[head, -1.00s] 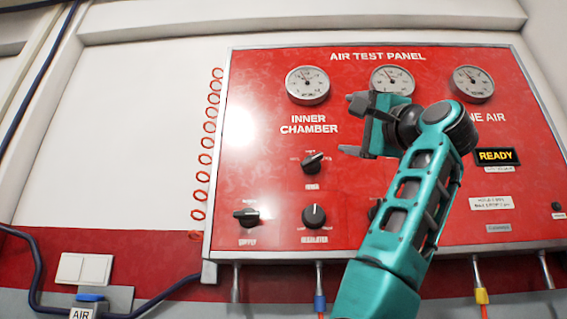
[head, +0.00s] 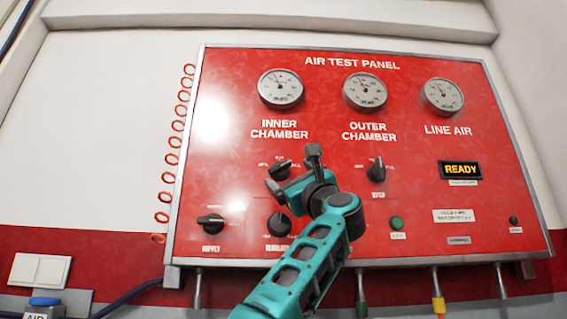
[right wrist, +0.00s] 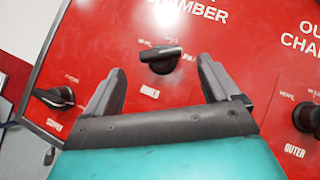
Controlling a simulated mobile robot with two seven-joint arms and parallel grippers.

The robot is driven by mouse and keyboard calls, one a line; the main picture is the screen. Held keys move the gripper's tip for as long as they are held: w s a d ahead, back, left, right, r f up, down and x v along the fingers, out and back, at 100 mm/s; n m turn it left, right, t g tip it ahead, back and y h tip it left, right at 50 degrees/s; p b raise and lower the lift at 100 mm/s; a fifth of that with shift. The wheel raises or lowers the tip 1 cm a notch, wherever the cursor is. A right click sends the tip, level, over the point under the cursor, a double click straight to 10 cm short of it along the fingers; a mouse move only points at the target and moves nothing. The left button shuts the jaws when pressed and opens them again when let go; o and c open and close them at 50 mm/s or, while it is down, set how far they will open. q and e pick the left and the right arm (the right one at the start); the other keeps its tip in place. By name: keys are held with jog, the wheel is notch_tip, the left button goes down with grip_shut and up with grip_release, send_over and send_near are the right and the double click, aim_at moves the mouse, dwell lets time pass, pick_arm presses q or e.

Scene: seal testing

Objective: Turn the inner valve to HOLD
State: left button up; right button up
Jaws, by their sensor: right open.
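The inner valve (head: 279,170) is a black knob on the red panel below the INNER CHAMBER label. It also shows in the right wrist view (right wrist: 160,57), its handle lying nearly level, with small labels around it too blurred to read surely. My right gripper (head: 294,171) is open and empty in front of the panel, by the inner valve. In the right wrist view its fingers (right wrist: 162,72) stand on either side below the knob, apart from it. In the head view the gripper hides the area just below the valve. My left gripper is not in view.
The outer valve (head: 376,172) is right of the inner one. The supply knob (head: 210,224) and regulator knob (head: 279,226) sit lower left, the regulator close to my right arm. A green button (head: 396,223) and a READY display (head: 460,169) are on the right. Gauges line the top.

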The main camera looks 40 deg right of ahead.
aim_at(282, 169)
jog(key=shift+p+x, duration=0.65)
jog(key=shift+x, duration=1.6)
jog(key=c, duration=1.1)
